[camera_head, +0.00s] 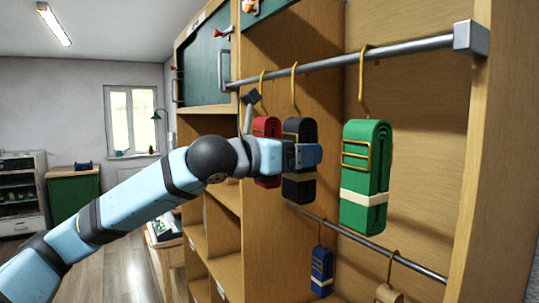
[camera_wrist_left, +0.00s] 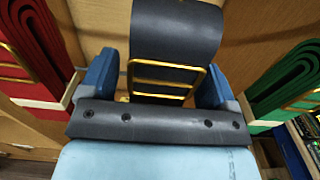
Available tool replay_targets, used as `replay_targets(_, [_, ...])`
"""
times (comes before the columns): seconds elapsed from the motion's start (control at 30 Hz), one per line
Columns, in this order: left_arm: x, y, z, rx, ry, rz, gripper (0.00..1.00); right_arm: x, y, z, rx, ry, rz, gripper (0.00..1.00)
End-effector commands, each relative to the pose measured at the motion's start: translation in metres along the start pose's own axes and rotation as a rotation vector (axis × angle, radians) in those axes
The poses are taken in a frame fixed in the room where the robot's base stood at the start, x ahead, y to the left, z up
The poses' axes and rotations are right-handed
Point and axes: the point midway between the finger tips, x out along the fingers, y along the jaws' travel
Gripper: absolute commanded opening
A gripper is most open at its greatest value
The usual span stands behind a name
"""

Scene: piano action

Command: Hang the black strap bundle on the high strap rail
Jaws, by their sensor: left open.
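The black strap bundle (camera_head: 299,128) hangs by a gold hook that appears to loop over the high strap rail (camera_head: 400,49), between a red and a green bundle. My left gripper (camera_head: 308,156) is at the bundle's middle and covers part of it. In the left wrist view, the open blue fingers of my left gripper (camera_wrist_left: 157,85) stand on either side of the black bundle (camera_wrist_left: 177,30), near its gold buckle. I cannot tell whether they touch it. My right gripper is not in view.
A red bundle (camera_head: 266,127) hangs close on the left and a green bundle (camera_head: 367,170) on the right. A lower rail (camera_head: 370,245) carries a blue bundle (camera_head: 321,270) and a tan one (camera_head: 389,293). A wooden side panel (camera_head: 490,180) stands at the right.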

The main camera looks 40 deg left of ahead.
Motion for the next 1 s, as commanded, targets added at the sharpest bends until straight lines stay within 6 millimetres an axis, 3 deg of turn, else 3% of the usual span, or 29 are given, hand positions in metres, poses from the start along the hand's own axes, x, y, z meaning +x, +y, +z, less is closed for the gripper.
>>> replay_targets(0.53, [-0.103, 0.0, -0.002, 0.003, 0.001, 0.004, 0.83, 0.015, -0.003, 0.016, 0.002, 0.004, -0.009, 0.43])
replay_targets(0.73, [-0.123, 0.0, -0.001, 0.003, -0.001, 0.002, 0.83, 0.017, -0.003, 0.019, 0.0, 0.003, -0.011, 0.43])
replay_targets(1.0, [-0.13, -0.001, 0.0, 0.001, 0.0, 0.0, 0.83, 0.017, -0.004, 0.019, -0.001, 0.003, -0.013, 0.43])
